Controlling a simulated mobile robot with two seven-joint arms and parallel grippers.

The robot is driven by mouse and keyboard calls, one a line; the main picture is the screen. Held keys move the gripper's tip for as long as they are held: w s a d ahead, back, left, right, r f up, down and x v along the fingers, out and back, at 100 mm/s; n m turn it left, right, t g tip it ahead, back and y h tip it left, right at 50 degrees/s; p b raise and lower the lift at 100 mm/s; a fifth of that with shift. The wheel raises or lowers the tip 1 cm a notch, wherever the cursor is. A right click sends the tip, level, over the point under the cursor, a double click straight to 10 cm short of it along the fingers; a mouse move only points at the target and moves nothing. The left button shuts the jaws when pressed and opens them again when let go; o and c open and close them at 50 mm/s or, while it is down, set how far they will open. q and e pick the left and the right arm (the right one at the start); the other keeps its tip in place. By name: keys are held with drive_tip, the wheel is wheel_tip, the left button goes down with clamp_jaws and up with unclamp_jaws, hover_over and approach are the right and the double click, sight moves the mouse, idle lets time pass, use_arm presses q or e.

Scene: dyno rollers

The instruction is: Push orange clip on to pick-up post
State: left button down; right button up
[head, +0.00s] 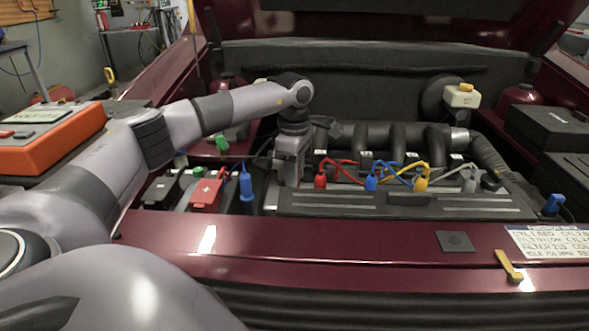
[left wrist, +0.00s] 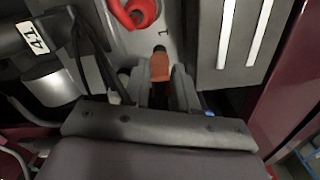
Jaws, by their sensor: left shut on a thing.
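My left gripper (head: 289,182) reaches down into the engine bay, at the left end of the dark engine cover. In the left wrist view, the left gripper (left wrist: 161,84) is shut on the orange clip (left wrist: 160,68), which sits between its fingertips over a grey surface. A small dark round piece (left wrist: 160,49) shows at the clip's far end. I cannot tell whether it is the pick-up post or part of the clip. The clip is hidden in the head view. My right gripper is in neither view.
A red plug connector (head: 320,180) is just right of the gripper; it seems to show in the left wrist view (left wrist: 140,12). Blue (head: 371,183) and yellow (head: 421,184) connectors follow. The battery's red cover (head: 206,194) and a blue clamp (head: 246,186) are left. The engine cover (head: 400,205) is close.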

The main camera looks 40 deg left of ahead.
use_arm(q)
drive_tip(key=shift+f+p, duration=0.3)
drive_tip(key=shift+p, duration=0.2)
idle(0.9)
drive_tip(key=shift+f, duration=0.4)
drive_tip(key=c, duration=0.8)
unclamp_jaws()
drive_tip(key=shift+r+p, duration=0.4)
drive_tip(key=shift+r, duration=3.2)
